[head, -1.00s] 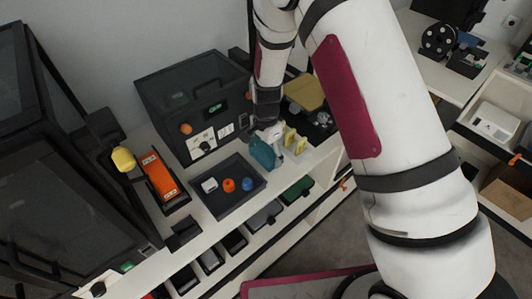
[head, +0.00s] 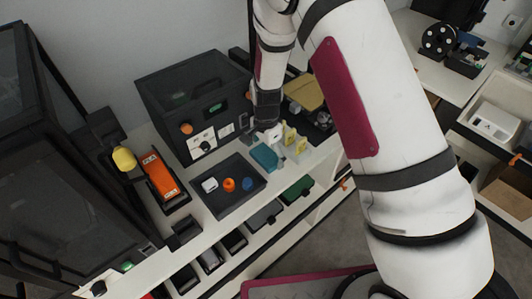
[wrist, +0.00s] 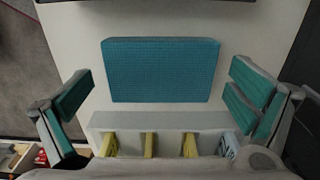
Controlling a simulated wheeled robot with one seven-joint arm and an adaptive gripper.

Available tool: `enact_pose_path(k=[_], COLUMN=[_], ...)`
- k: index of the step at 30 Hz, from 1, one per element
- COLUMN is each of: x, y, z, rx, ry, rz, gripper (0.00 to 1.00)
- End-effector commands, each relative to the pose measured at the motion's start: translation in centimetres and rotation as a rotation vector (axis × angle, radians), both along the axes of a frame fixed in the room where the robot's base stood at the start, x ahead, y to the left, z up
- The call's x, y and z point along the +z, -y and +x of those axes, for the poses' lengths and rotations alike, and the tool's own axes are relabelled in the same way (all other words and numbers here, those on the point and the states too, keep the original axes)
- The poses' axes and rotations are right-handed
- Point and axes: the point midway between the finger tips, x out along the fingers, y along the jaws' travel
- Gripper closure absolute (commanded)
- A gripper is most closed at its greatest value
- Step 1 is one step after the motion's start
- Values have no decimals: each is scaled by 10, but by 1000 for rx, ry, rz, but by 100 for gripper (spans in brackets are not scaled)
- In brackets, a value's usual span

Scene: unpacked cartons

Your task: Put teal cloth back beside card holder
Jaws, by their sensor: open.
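The teal cloth (head: 265,157) lies flat on the pale bench top, just right of the dark tray. In the wrist view the cloth (wrist: 160,70) is a flat textured rectangle between and beyond my fingertips, touched by neither. The card holder (head: 293,145) stands right beside it. In the wrist view the card holder (wrist: 175,121) is a pale block with yellow cards, parallel to the cloth with a narrow gap between them. My gripper (wrist: 160,92) is open and empty above them, its teal-padded fingers spread wide. In the head view my gripper (head: 272,133) is small and its fingers are hard to make out.
A dark tray (head: 222,208) holds a white, an orange and a blue item. A dark box-shaped machine (head: 190,95) stands behind it. Several small bins, one a green bin (head: 297,190), line the bench's front edge. An orange device (head: 159,174) lies to the left.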

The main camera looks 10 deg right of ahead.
Motion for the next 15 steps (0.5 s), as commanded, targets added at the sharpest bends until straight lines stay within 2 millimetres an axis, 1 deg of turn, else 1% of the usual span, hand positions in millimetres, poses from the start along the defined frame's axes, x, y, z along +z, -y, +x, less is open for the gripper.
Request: enact_pose_path(k=[5, 15], x=[21, 87], y=[0, -1], z=[2, 2], rx=[0, 0], ry=[4, 5], rz=[1, 2], gripper=[0, 0])
